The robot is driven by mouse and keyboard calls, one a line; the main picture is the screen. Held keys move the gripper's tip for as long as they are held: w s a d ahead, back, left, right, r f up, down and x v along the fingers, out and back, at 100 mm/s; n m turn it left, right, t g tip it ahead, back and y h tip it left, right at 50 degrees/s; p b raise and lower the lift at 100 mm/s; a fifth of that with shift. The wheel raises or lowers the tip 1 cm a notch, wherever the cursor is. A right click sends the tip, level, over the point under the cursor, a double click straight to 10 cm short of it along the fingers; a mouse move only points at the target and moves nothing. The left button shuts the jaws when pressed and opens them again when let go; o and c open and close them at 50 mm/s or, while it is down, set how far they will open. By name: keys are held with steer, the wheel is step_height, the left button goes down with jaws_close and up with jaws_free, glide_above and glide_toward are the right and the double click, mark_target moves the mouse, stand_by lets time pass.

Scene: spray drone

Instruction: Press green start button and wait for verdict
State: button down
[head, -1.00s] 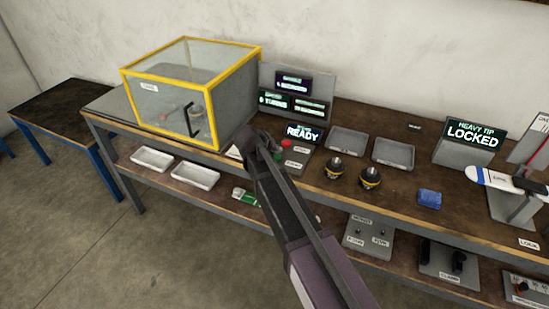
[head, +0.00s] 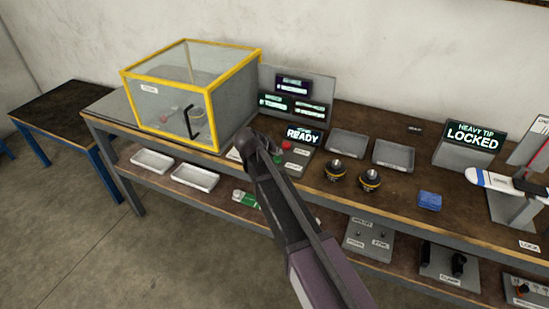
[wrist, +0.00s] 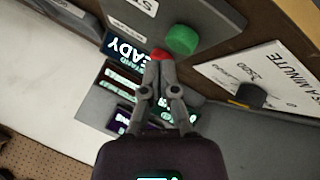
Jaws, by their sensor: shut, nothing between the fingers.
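The green button (wrist: 182,40) sits on a grey panel in the wrist view, beside a red button (wrist: 160,53). My gripper (wrist: 158,57) is shut and empty. Its fingertips overlap the red button in that view, and the green button shows just past them, up and to the right. I cannot tell how high the tips are above the panel. In the head view the green button (head: 277,159) and red button (head: 287,146) are just right of my wrist, which hides part of the panel. The display (head: 304,135) reads READY.
A yellow-framed clear box (head: 185,95) stands left of the panel, with screens (head: 293,105) behind. Grey trays (head: 347,143), two black-and-yellow parts (head: 335,171) and a blue block (head: 429,200) lie to the right. A sign (head: 474,137) reads HEAVY TIP LOCKED.

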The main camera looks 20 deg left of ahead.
stand_by(0.4)
steer(key=shift+f+b, duration=0.4)
